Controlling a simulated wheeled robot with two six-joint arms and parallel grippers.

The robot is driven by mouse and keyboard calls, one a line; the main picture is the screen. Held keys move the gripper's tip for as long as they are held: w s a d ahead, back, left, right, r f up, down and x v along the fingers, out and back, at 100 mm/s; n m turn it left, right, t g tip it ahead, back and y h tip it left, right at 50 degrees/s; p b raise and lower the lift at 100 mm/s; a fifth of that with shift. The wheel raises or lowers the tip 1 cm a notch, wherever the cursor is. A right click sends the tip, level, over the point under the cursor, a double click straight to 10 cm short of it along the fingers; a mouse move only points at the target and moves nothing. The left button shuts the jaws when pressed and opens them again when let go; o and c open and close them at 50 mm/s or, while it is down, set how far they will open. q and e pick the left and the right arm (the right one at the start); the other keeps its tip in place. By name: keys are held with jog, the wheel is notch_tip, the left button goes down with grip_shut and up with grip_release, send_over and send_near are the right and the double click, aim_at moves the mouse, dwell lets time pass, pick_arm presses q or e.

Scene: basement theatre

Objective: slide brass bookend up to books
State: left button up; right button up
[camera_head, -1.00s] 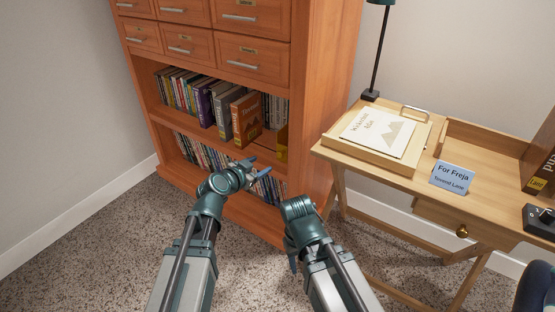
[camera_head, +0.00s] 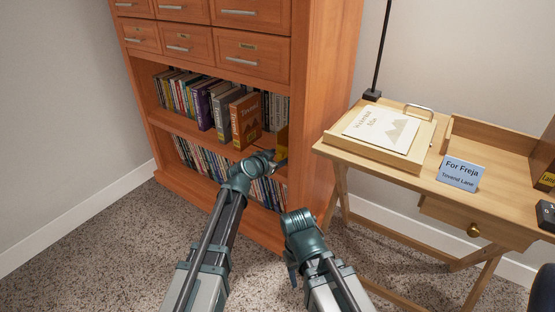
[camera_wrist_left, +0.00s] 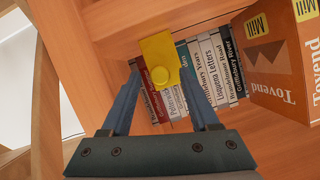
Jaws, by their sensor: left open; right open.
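The brass bookend (camera_head: 283,140) stands near the right end of the bookcase's upper open shelf. In the left wrist view it is a yellow plate with a round knob (camera_wrist_left: 158,60), in front of several thin books (camera_wrist_left: 205,70). The orange book (camera_head: 246,122) ends the row of front books to its left, with bare shelf between them. It also shows in the left wrist view (camera_wrist_left: 284,55), at the right. My left gripper (camera_head: 272,159) is open at the shelf's front, its fingers either side of the bookend in the wrist view; contact is unclear. My right gripper (camera_head: 291,268) is low, outside the bookcase.
The bookcase's right side panel (camera_head: 318,110) stands close beside the bookend. A lower shelf of books (camera_head: 215,165) lies beneath. To the right is a wooden desk (camera_head: 400,178) with a tray and a blue name card (camera_head: 460,172). Carpet is clear at the left.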

pick_arm(q)
grip_shut()
dwell(0.3)
dwell(1.1)
